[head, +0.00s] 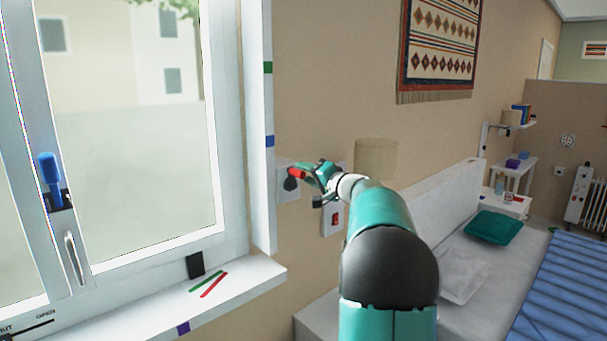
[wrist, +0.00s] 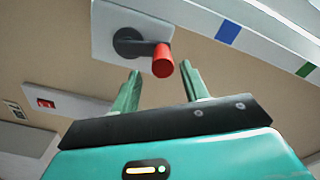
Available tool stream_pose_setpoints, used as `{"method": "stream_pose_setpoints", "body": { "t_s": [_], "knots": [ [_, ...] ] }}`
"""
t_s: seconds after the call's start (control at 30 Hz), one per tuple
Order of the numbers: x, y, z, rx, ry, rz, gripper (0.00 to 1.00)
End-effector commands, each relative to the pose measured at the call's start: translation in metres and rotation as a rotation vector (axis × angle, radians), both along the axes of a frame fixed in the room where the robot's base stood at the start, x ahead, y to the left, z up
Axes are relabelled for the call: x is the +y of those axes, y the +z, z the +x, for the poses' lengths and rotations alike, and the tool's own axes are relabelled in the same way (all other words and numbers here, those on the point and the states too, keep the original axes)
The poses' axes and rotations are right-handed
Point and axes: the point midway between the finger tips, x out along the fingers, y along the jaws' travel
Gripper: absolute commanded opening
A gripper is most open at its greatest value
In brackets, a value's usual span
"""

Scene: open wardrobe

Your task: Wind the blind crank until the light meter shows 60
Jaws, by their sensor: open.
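The blind crank is a dark round hub and arm (wrist: 128,41) on a white wall plate (head: 286,192) beside the window frame. Its red handle (head: 297,174) sticks out from the wall; it also shows in the wrist view (wrist: 163,62). My gripper (head: 309,174) is at the crank in the head view. In the wrist view my gripper (wrist: 161,72) is open, with the red handle's end between or just beyond its two green fingertips. I see a gap on both sides of the handle. I cannot make out a light meter reading in either view.
A white plate with a red switch (head: 335,217) is on the wall below my gripper. The window sill (head: 250,282) holds a small black block (head: 195,264). A beige lampshade (head: 376,158) is behind my arm. A bed (head: 570,270) fills the right.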

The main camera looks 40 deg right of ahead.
Motion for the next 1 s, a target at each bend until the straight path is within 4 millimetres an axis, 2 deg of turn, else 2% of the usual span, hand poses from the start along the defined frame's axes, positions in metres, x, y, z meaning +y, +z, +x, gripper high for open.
{"method": "stream_pose_setpoints", "body": {
  "t_s": [0.1,0.2,0.47,0.7,0.87,1.0],
  "knots": [
    [0.0,0.0,0.013,0.0,-0.001,0.0,0.45],
    [0.001,0.0,0.019,0.0,-0.001,-0.001,0.45],
    [0.002,0.0,0.019,0.0,-0.001,-0.001,0.45],
    [0.002,-0.001,0.019,0.002,-0.001,0.0,0.0],
    [0.002,-0.001,0.019,0.002,-0.001,0.0,0.0],
    [0.002,0.0,0.019,0.0,-0.001,-0.001,0.27]
  ]
}}
